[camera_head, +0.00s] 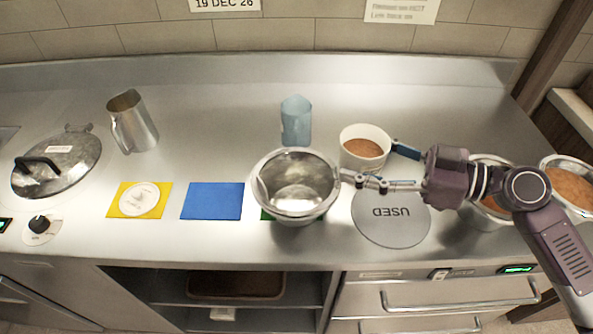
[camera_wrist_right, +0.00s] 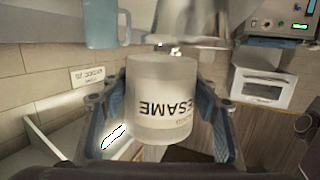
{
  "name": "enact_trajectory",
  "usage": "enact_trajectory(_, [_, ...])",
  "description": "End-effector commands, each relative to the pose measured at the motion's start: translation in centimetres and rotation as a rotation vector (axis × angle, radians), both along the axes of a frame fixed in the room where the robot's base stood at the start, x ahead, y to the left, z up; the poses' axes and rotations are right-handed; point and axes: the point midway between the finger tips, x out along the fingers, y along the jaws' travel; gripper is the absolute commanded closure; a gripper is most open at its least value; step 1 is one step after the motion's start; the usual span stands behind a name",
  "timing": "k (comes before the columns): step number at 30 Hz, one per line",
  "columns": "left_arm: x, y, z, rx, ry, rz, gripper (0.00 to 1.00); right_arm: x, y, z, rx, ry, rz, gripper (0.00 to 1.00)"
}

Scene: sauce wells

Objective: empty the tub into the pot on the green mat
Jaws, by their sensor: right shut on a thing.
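The pot (camera_head: 294,187) is a shiny steel bowl on the green mat (camera_head: 266,215), which it mostly covers. Its inside looks bare. The tub (camera_head: 365,133) is white, looks upright and holds brown sauce, just right of and behind the pot. In the right wrist view the tub (camera_wrist_right: 161,88) carries the word SESAME and sits between the blue-padded fingers, with the steel pot (camera_wrist_right: 205,22) close by. My right gripper (camera_head: 392,166) is shut on the tub. Whether the tub is clear of the counter is hard to tell. My left gripper is out of view.
A grey USED disc (camera_head: 390,228) lies right of the pot. Steel containers of brown sauce (camera_head: 568,188) stand at the right. A blue jug (camera_head: 296,121) is behind the pot. A blue mat (camera_head: 212,201), yellow mat (camera_head: 113,209), steel pitcher (camera_head: 132,122) and lid (camera_head: 57,163) are left.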

Motion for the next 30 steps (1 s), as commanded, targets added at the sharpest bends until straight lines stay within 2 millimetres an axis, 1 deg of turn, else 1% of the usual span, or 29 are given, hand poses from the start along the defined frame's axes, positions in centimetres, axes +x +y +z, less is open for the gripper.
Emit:
enact_trajectory(1, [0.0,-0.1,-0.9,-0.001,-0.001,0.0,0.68,0.5,-0.3,0.0,-0.002,-0.005,0.019,0.83])
enact_trajectory(3, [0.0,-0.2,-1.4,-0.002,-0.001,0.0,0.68,0.8,-0.7,0.4,-0.003,-0.006,0.049,0.83])
enact_trajectory(7, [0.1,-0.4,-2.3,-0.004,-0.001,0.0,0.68,1.3,-1.6,1.4,-0.002,-0.006,0.094,0.83])
enact_trajectory(12, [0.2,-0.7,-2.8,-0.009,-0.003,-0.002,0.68,1.7,-2.5,2.5,-0.001,-0.004,0.127,0.83])
enact_trajectory(16, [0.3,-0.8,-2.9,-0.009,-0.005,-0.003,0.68,1.8,-2.7,2.9,0.0,-0.002,0.136,0.83])
enact_trajectory(23, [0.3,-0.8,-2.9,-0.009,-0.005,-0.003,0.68,1.7,-2.7,3.0,0.002,-0.001,0.137,0.83])
enact_trajectory(26, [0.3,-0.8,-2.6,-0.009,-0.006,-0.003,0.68,1.7,-2.7,3.0,-0.006,-0.002,0.134,0.83])
enact_trajectory(30, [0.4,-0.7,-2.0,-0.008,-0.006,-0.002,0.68,1.7,-2.4,2.6,-0.038,-0.004,0.132,0.83])
